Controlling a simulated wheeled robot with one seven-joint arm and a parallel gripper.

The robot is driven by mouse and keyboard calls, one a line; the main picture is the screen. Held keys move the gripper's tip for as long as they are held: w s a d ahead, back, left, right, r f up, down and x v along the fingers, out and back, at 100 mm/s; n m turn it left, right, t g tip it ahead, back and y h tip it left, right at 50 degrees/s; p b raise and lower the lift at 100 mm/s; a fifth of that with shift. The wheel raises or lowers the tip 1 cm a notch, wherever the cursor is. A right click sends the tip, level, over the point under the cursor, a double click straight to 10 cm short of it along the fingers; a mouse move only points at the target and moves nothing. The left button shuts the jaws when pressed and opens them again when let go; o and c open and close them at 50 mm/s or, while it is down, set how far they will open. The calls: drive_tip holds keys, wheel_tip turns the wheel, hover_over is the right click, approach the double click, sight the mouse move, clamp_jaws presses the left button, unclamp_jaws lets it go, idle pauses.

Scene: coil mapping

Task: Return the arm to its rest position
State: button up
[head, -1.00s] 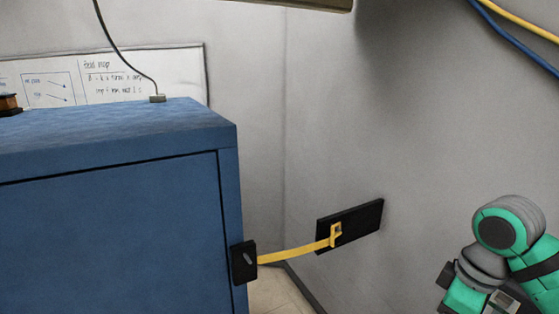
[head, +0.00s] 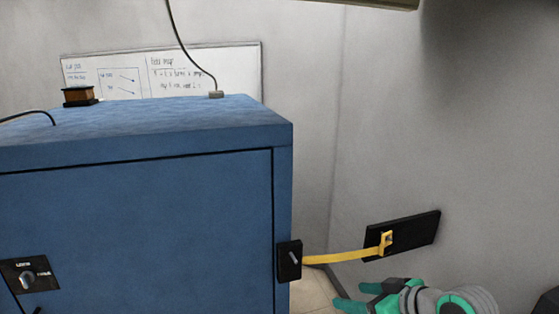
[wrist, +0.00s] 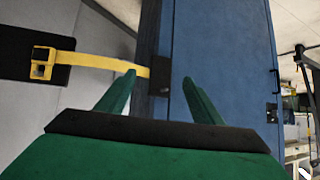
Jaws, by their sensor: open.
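My gripper (head: 356,297) shows at the lower right of the head view, green, with its fingers pointing left toward the side of the blue cabinet (head: 150,220). In the wrist view my gripper (wrist: 160,90) has its two green fingers spread apart, with nothing held between them. The cabinet's side and front (wrist: 228,60) lie beyond the fingers. A yellow strap (head: 335,258) runs from a black latch plate on the cabinet to a black wall plate (head: 402,233). The strap also shows in the wrist view (wrist: 100,62), apparently beyond the left finger.
A small copper coil (head: 78,96) and a cable's grey block (head: 216,94) sit on the cabinet top. A black panel with a knob (head: 28,276) is on the cabinet's front. A whiteboard (head: 130,72) hangs behind. The wall closes off the right side.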

drive_tip(key=w+a+f+m+t+y, duration=0.2)
drive_tip(key=w+a+t, duration=0.2)
drive_tip(key=a, duration=0.5)
drive_tip(key=s+a+f+m+t+h, duration=0.2)
drive_tip(key=a+f+m+t+h, duration=0.15)
drive_tip(key=a+f+m, duration=0.35)
drive_tip(key=s+a+f+m+h, duration=0.2)
drive_tip(key=s+f, duration=0.5)
drive_tip(key=s+a+f+m+h, duration=0.1)
drive_tip(key=s+a+f+h, duration=0.15)
drive_tip(key=s+f, duration=0.4)
drive_tip(key=s+d+n, duration=0.1)
drive_tip(key=s+n, duration=0.5)
drive_tip(key=s, duration=2.2)
drive_tip(key=shift+d+g, duration=0.35)
drive_tip(key=shift+g, duration=0.1)
drive_tip(key=shift+r, duration=0.1)
